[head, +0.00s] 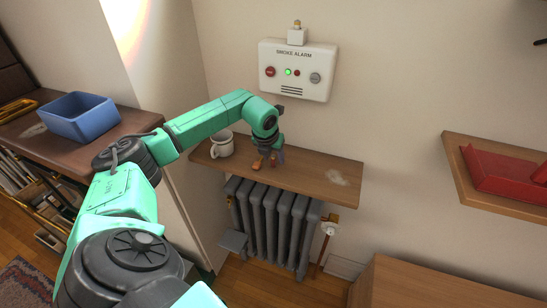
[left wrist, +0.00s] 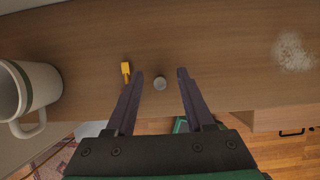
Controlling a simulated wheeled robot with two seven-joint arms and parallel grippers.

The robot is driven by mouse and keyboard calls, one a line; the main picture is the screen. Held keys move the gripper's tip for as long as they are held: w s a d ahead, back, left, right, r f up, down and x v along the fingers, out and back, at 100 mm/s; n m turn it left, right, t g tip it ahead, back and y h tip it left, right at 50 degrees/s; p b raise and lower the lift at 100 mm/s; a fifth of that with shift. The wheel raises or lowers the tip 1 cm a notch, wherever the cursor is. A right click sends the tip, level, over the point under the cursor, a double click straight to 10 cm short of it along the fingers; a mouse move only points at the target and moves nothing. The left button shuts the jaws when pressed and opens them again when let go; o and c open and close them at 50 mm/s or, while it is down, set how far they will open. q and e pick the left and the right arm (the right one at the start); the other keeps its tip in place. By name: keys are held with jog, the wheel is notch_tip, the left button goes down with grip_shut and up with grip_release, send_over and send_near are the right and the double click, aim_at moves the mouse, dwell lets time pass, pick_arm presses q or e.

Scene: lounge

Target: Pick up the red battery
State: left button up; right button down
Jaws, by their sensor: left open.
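My left gripper (head: 276,157) is over the wooden shelf (head: 315,178), fingers pointing down. In the left wrist view its two fingers (left wrist: 160,73) are apart. A small round grey end (left wrist: 160,83) shows between them, with space on both sides; it looks like the top of an upright battery. In the head view a small reddish shape (head: 273,161) at the fingers is probably the red battery, partly hidden by the gripper. My right gripper is not in view.
A small orange-yellow object (left wrist: 126,72) lies just left of the fingers. A white mug (head: 222,145) stands further left on the shelf. The smoke alarm (head: 297,70) is on the wall above; a radiator (head: 272,220) is below.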

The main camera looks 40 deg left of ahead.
pick_arm(q)
jog(key=shift+w+f, duration=0.1)
jog(key=shift+f, duration=0.15)
grip_shut()
jog(key=shift+r, duration=0.1)
